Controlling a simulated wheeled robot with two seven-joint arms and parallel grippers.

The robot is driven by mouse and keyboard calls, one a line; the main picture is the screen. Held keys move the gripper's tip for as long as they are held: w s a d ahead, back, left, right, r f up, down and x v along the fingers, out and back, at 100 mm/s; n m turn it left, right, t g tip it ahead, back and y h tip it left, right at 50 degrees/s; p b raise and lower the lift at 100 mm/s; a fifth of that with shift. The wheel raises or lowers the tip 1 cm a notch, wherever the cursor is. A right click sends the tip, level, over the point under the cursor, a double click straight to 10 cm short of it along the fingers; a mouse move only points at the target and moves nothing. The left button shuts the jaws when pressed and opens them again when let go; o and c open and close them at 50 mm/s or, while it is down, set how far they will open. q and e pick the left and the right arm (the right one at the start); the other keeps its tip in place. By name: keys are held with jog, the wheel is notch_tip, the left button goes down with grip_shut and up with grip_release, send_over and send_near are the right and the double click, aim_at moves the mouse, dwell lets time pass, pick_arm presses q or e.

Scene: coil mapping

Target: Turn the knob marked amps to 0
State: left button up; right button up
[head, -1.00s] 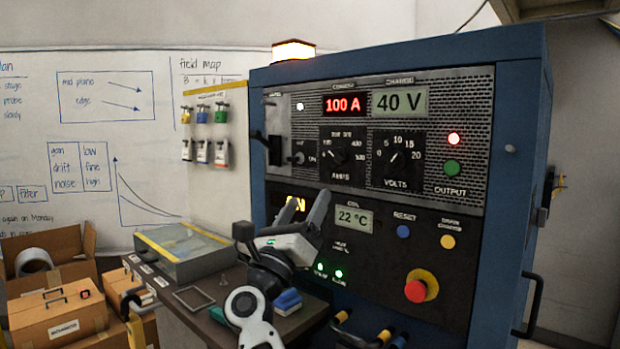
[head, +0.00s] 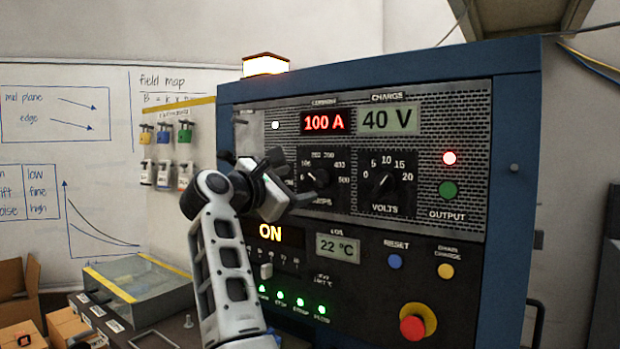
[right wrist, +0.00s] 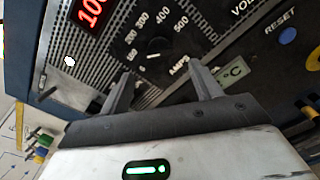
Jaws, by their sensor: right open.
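The amps knob (head: 318,179) is a small black dial on the blue cabinet's upper panel, with numbers from 0 to 500 around it. The red current display (head: 325,121) above it reads 100 A. My right gripper (head: 293,180) is open just left of the knob and overlaps part of the dial's markings. In the right wrist view the knob (right wrist: 160,47) lies ahead of the two spread fingers (right wrist: 160,76), roughly midway between them; I see no contact. My left gripper is out of view.
The volts knob (head: 384,184) sits right of the amps knob. Below are a blue reset button (head: 395,262), a yellow button (head: 445,271) and a red emergency stop (head: 413,327). Padlocks hang on a board (head: 197,205) to the left. A clear-lidded box (head: 140,284) sits lower left.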

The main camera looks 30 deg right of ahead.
aim_at(315, 180)
jog(key=x, duration=0.6)
jog(key=shift+d+p, duration=0.15)
jog(key=shift+p, duration=0.25)
jog(key=shift+c, duration=0.3)
jog(key=c, duration=0.9)
